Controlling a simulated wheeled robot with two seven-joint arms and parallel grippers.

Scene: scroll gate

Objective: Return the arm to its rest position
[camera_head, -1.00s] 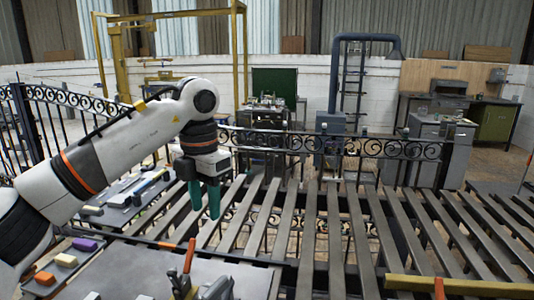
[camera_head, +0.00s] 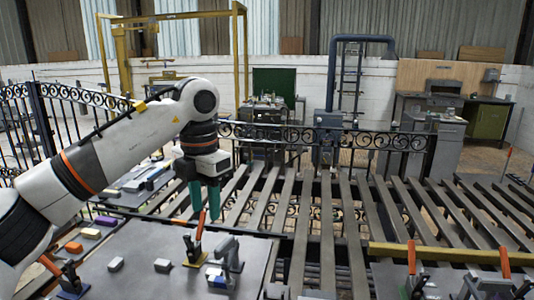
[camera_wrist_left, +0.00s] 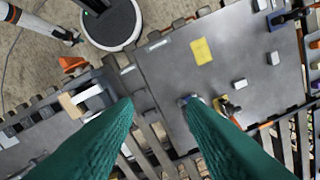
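My left arm comes in from the left of the head view. My left gripper (camera_head: 204,203) points down with two green fingers, above the near slats beyond the steel table. In the left wrist view the two fingers (camera_wrist_left: 160,106) are apart, with nothing between them. The black scroll gate (camera_head: 340,138) stands upright behind the slats, with no finger touching it. At the top left of the wrist view a white arm with an orange ring ends in a small dark tip (camera_wrist_left: 76,40), likely my right gripper. It is too small to read.
A grey steel table (camera_head: 130,278) holds toggle clamps (camera_head: 197,246), small pale blocks (camera_head: 162,265) and a blue-based clamp. A yellow bar (camera_head: 450,255) crosses the near right slats. A yellow gantry (camera_head: 244,60) stands behind.

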